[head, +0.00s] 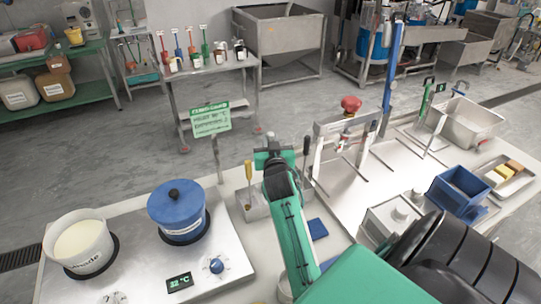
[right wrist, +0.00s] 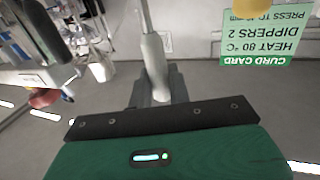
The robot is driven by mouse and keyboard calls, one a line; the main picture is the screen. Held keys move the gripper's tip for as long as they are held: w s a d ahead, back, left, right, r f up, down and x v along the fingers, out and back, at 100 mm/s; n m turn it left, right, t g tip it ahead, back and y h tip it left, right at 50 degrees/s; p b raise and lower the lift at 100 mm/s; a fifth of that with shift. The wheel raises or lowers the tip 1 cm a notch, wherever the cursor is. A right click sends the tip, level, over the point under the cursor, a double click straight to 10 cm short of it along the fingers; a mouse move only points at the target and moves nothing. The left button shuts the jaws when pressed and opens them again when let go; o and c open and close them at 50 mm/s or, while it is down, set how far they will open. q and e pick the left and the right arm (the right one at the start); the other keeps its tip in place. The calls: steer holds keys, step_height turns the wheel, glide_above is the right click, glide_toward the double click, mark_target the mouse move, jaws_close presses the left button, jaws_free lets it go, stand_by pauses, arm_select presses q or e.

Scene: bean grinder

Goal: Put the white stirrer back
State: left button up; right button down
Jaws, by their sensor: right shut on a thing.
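My right gripper (head: 275,160) is raised over the grey metal holder (head: 253,212) behind the middle of the bench. In the right wrist view its jaws (right wrist: 157,92) are shut on a pale whitish-grey handle (right wrist: 152,52), which looks like the white stirrer. The stirrer's far end runs out of that view, and in the head view my gripper and arm hide it. A yellow-handled tool (head: 248,172) stands at the holder's left, and a dark-handled tool (head: 306,148) stands at its right. My left gripper is not in view.
A white pot of pale liquid (head: 80,246) and a blue lidded pot (head: 179,211) stand on the hot plate at left. A green card sign (head: 210,119) stands behind the holder. A metal frame with a red knob (head: 351,104) and a blue bin (head: 457,190) are to the right.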

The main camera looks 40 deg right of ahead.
steer(key=shift+f, duration=0.9)
step_height(320, 180, down, 3)
steer(key=shift+f, duration=0.2)
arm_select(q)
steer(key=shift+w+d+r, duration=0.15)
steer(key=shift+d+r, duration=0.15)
arm_select(e)
steer(key=shift+f, duration=0.45)
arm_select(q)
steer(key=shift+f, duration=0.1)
arm_select(e)
steer(key=shift+f, duration=0.1)
steer(key=c, duration=1.3)
jaws_free()
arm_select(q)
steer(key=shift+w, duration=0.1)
